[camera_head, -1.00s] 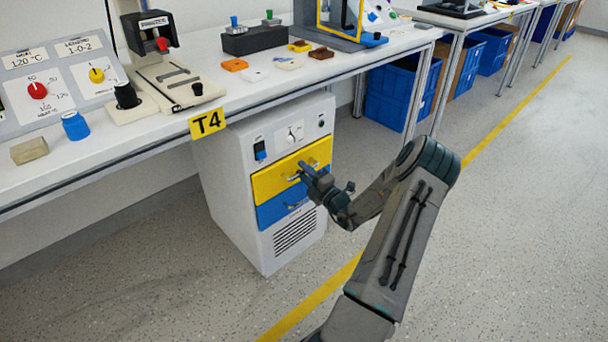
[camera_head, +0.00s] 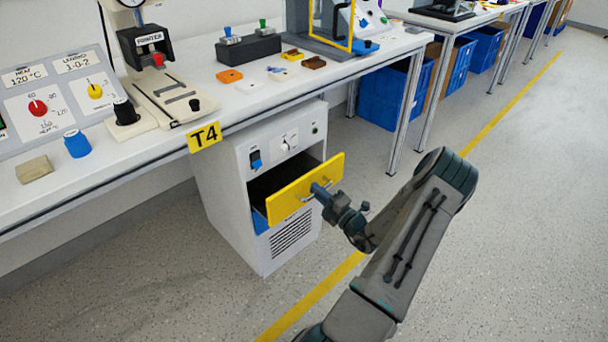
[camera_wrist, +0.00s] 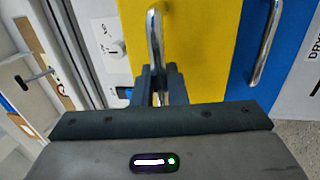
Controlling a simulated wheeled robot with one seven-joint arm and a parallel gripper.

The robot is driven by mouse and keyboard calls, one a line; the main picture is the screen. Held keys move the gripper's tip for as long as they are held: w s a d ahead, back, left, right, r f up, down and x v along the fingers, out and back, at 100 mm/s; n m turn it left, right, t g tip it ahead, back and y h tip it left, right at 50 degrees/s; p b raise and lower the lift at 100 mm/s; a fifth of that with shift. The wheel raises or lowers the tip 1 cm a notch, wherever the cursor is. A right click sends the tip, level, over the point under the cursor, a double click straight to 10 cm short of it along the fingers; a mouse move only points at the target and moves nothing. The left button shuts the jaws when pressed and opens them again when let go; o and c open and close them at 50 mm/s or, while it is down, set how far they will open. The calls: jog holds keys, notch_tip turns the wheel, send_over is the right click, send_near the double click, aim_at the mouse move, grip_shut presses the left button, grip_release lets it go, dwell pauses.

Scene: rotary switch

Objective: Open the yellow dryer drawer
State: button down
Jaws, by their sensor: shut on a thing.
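The yellow dryer drawer (camera_head: 308,188) is pulled out from the white dryer cabinet (camera_head: 232,195), and its dark inside shows behind the front panel. My gripper (camera_head: 316,191) is shut on the drawer's metal handle at the front. In the wrist view the yellow drawer front (camera_wrist: 195,45) fills the middle. The handle (camera_wrist: 154,40) runs down between my gripper's fingers (camera_wrist: 158,85). The blue drawer (camera_head: 260,222) below is mostly hidden by the yellow front; in the wrist view its front (camera_wrist: 262,50) and handle show to the right.
The white workbench (camera_head: 150,140) with the T4 sign (camera_head: 205,137) stands above and left of the cabinet. Blue bins (camera_head: 395,95) stand under the bench at the back. The floor (camera_head: 510,230) to the right is clear.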

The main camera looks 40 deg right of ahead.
jog(key=r+p+v, duration=0.3)
jog(key=p+v, duration=0.1)
jog(key=v, duration=1)
jog(key=shift+s+f, duration=0.2)
jog(key=shift+s, duration=0.5)
jog(key=c, duration=1.5)
grip_release()
jog(key=shift+c, duration=0.2)
jog(key=shift+d, duration=0.1)
jog(key=shift+s, duration=0.1)
jog(key=p+v, duration=0.1)
jog(key=v, duration=1.2)
jog(key=shift+s+p, duration=0.3)
